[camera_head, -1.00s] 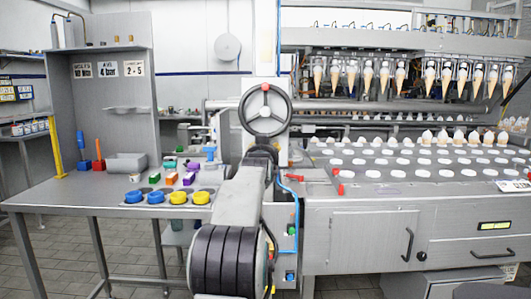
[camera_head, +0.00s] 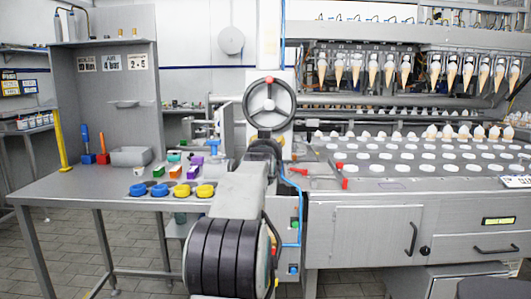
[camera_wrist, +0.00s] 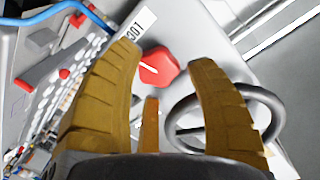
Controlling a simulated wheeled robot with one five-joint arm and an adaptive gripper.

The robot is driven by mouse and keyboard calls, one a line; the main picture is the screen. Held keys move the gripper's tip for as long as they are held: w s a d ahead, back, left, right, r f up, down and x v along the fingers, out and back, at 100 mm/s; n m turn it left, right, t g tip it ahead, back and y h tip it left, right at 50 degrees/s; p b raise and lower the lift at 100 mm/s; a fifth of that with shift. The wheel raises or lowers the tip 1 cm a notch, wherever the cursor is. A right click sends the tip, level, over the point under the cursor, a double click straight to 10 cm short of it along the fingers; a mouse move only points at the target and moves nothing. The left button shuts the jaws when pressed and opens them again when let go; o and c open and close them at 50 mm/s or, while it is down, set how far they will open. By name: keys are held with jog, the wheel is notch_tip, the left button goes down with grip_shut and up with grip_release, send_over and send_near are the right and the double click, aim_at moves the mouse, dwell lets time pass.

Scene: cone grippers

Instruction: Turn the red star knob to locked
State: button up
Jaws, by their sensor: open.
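The red star knob (camera_wrist: 155,72) shows in the wrist view on a pale grey panel, with a white line across its face. My gripper (camera_wrist: 164,58) is open, its two yellow-brown fingers apart, and the knob appears between and beyond the fingertips. I cannot tell how far they are from it, and nothing is held. A third narrow yellow-brown part shows low between the fingers. In the head view my arm stands before the panel, and I cannot make out the knob or my fingers there.
A dark handwheel (camera_head: 269,108) stands above my arm; it also shows behind the right finger in the wrist view (camera_wrist: 273,118). A red-ended clamp (camera_head: 343,182) lies on the machine to the right. Blue and yellow cups (camera_head: 160,190) sit on the left table.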

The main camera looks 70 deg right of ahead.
jog(key=v, duration=0.9)
jog(key=shift+a, duration=0.4)
jog(key=shift+r, duration=0.1)
jog(key=shift+w+d+f+n+h+p, duration=0.2)
jog(key=shift+w+d+n+p, duration=0.25)
jog(key=shift+d+n+p, duration=1.1)
jog(key=shift+w+d+f+n+h+p, duration=0.15)
jog(key=shift+w+d+n+p, duration=0.5)
jog(key=shift+d, duration=1.65)
jog(key=shift+w+d+f+n+h+p, duration=0.15)
jog(key=shift+d+n+p, duration=0.65)
jog(key=shift+d+n, duration=0.85)
jog(key=shift+d+m, duration=0.3)
jog(key=shift+m, duration=0.05)
